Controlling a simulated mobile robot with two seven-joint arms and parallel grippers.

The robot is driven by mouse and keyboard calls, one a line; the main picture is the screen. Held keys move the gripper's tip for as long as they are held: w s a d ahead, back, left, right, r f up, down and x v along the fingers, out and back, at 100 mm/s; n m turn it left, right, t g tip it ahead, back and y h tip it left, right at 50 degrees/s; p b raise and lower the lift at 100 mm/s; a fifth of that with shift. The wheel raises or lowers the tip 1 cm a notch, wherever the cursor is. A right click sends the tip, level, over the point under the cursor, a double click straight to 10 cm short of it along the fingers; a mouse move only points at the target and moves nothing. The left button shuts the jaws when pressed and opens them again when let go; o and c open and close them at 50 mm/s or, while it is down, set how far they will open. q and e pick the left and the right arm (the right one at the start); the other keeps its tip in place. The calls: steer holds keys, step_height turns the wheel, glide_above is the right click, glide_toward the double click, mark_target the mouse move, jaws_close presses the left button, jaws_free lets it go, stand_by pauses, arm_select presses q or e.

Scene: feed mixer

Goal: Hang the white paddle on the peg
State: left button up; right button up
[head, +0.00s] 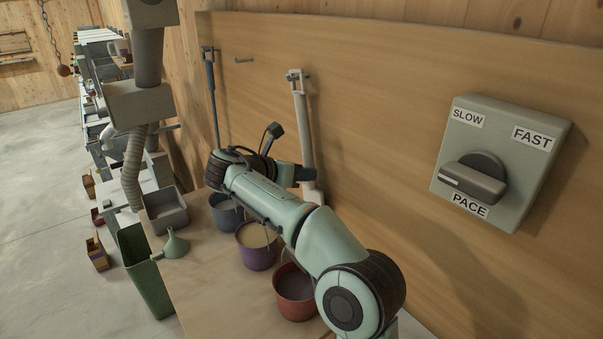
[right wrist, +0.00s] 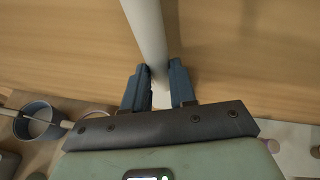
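The white paddle (head: 303,120) stands nearly upright along the wooden wall panel in the head view. Its top end is by a bracket-like fitting (head: 296,76); I cannot tell whether it rests on a peg there. A bare peg (head: 243,60) sticks out of the panel to its left. My right gripper (head: 308,174) is at the lower part of the paddle. In the right wrist view, the gripper's dark blue fingers (right wrist: 158,88) close on both sides of the pale shaft (right wrist: 147,35). The paddle's lower end is partly hidden by my arm. My left gripper is out of view.
A dark blue-grey paddle (head: 212,100) hangs at the left. Blue (head: 226,212), purple (head: 258,258) and red (head: 295,298) buckets stand below my arm. A pace dial box (head: 502,160) is on the right panel. A grey ribbed hose (head: 134,165) hangs at the left.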

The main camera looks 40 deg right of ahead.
steer(key=o, duration=0.5)
steer(key=v, duration=1.3)
steer(key=shift+a, duration=0.2)
